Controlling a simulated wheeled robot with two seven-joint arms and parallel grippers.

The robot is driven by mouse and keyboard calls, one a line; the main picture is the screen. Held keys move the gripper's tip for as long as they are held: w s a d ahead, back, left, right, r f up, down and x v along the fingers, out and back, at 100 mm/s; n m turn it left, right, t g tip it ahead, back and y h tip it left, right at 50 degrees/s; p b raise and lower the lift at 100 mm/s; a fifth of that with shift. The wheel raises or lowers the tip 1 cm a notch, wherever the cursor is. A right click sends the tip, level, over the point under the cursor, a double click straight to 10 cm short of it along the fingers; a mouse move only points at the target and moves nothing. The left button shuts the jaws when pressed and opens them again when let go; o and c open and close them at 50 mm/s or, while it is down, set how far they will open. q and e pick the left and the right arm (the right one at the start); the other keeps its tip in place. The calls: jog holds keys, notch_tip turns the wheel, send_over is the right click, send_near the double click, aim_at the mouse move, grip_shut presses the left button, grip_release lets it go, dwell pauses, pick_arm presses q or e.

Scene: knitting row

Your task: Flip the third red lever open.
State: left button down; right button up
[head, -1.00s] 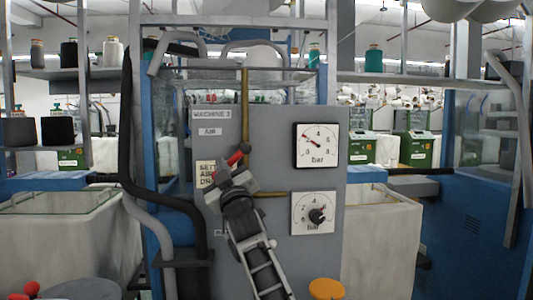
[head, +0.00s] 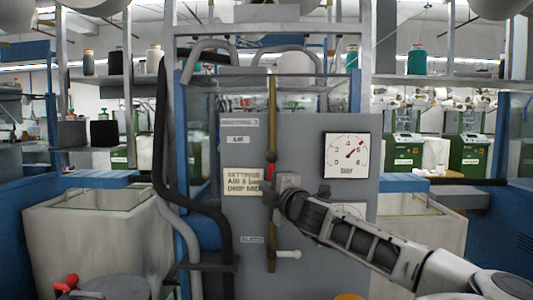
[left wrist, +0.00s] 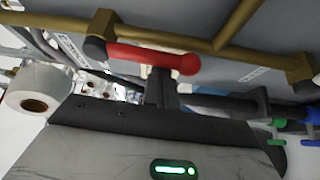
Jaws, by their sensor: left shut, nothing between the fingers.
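The red lever (head: 270,172) is on the upright brass pipe (head: 272,110) of the grey panel labelled machine 3. It lies about in line with the pipe. In the left wrist view the red lever (left wrist: 150,57) runs beside the brass pipe, its rounded end to the right. My left gripper (head: 272,196) is at the lever's lower part in the head view and hides some of it. In the left wrist view the left gripper's fingers (left wrist: 160,85) are shut and empty, close beside the lever; contact cannot be told. My right gripper is not in view.
The upper gauge (head: 347,156) has its needle near the red mark at upper right. My arm mostly covers the lower gauge (head: 350,210). A pale handle (head: 288,254) sits low on the pipe. A black hose (head: 165,130) runs left of the panel. A bin (head: 80,240) stands left.

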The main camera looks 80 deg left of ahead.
pick_arm(q)
jog(key=shift+w, duration=0.2)
jog(key=shift+d, duration=0.1)
dwell(0.4)
jog(key=s+d+b, duration=0.1)
jog(key=d+b, duration=0.1)
jog(key=d, duration=0.7)
jog(key=shift+d, duration=0.2)
dwell(0.5)
